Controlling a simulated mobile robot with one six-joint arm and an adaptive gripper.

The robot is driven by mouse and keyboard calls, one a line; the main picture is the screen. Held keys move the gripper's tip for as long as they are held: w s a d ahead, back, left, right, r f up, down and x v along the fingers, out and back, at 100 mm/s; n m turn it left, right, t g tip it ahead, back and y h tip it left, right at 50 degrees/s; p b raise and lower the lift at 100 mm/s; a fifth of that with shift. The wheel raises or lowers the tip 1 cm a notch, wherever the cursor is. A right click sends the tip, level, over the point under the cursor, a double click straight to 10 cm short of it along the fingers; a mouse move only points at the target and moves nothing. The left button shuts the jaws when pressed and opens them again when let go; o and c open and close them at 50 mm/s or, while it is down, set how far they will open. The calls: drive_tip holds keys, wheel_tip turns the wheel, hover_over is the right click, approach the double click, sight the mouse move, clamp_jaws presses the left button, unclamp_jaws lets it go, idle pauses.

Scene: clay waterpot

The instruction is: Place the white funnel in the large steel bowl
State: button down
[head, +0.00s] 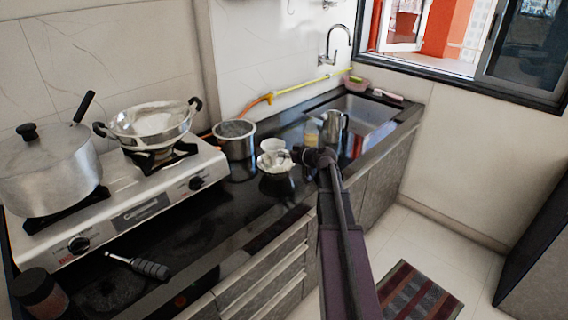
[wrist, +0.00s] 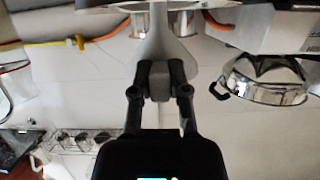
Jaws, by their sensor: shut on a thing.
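My gripper (head: 304,155) is above the black counter at the middle of the head view, closed on the white funnel (head: 274,161). The large steel bowl (head: 150,128), shiny with two black handles, sits on the stove's right burner, left of my gripper. The bowl also shows at the right of the wrist view (wrist: 264,80). The gripper and funnel are well apart from the bowl.
A steel pot (head: 235,139) stands between the stove (head: 150,186) and the funnel. A lidded pot (head: 48,167) occupies the left burner. A steel jug (head: 333,126) stands by the sink (head: 365,115). A black-handled tool (head: 140,265) and a jar (head: 42,291) are at the front left.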

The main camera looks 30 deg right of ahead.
drive_tip(key=shift+f+b, duration=1.1)
drive_tip(key=shift+f, duration=0.3)
drive_tip(key=shift+f, duration=0.2)
drive_tip(key=c, duration=0.6)
unclamp_jaws()
drive_tip(key=shift+r, duration=0.25)
drive_tip(key=p+v, duration=0.4)
drive_tip(key=v, duration=0.8)
